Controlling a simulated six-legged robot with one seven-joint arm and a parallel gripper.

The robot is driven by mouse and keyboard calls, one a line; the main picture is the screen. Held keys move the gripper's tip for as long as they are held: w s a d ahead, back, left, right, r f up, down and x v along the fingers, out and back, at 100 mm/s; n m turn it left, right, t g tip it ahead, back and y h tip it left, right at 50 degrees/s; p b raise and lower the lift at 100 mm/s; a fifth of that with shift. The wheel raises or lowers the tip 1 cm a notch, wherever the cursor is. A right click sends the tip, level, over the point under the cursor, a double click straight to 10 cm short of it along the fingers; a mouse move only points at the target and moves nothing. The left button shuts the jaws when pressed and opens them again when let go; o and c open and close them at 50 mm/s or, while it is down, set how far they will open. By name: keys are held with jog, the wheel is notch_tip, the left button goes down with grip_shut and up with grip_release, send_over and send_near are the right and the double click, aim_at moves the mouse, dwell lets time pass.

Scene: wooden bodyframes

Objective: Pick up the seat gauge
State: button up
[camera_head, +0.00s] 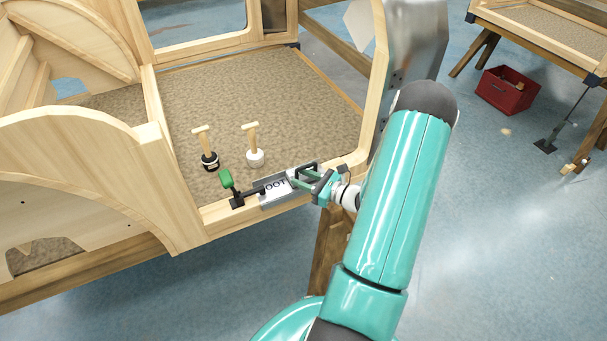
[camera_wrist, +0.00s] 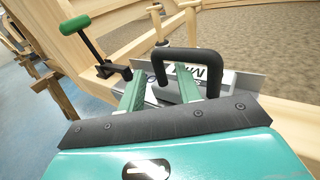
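The likely seat gauge is a grey metal block with a white lettered label (camera_head: 275,192) and a black loop handle, lying on the wooden frame's front rail; it also shows in the wrist view (camera_wrist: 228,82). My gripper (camera_head: 305,178) is at its right end in the head view. In the wrist view my gripper's two green fingers (camera_wrist: 160,92) are apart. I cannot tell whether either finger touches the handle. My gripper hides part of the block.
A toggle clamp with a green grip (camera_head: 227,180) stands just left of the block. Two wooden-handled tools, one black-based (camera_head: 209,161) and one white-based (camera_head: 255,157), stand on the carpeted floor (camera_head: 290,100). A red bin (camera_head: 505,91) sits far right.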

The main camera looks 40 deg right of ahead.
aim_at(293, 173)
jog(key=x, duration=0.2)
jog(key=shift+w, duration=0.25)
jog(key=shift+c, duration=0.4)
grip_shut()
